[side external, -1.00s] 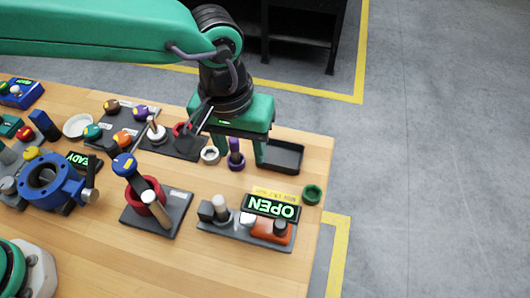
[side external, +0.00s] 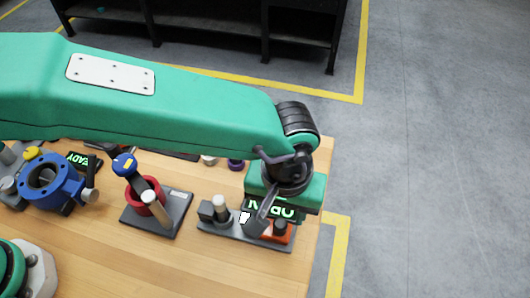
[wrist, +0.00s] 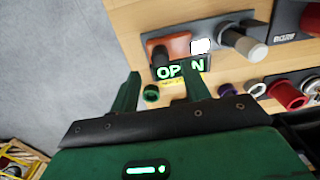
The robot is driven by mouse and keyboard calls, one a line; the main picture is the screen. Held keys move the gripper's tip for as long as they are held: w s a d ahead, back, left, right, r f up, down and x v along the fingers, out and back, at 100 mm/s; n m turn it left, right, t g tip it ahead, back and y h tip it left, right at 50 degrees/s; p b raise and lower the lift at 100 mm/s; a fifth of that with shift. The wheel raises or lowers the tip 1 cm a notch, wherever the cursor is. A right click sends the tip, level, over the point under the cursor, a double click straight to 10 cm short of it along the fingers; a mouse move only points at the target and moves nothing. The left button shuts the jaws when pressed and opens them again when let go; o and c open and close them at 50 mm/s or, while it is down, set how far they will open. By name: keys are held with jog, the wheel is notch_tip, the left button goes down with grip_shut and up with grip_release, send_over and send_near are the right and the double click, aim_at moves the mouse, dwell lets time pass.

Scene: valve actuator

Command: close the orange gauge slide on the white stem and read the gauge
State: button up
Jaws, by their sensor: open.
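The orange gauge slide (side external: 274,238) with a dark knob sits at the right end of a grey fixture base (side external: 222,231). In the wrist view the orange slide (wrist: 178,47) lies beyond my fingertips. A grey post with a pale top (wrist: 251,50) stands at the base's other end. A small bright white piece (wrist: 201,46) lies between them; I cannot tell whether it is the stem. The display (wrist: 178,71) reads "OPEN", partly covered by a finger. My gripper (wrist: 160,75) is open and empty, above and beside the fixture.
A blue-knobbed lever fixture with a red ring (side external: 146,195) and a blue valve body (side external: 52,181) stand to the left. The table's right edge is close. The table front is clear.

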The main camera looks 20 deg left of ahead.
aim_at(281, 224)
jog(key=shift+f, duration=3)
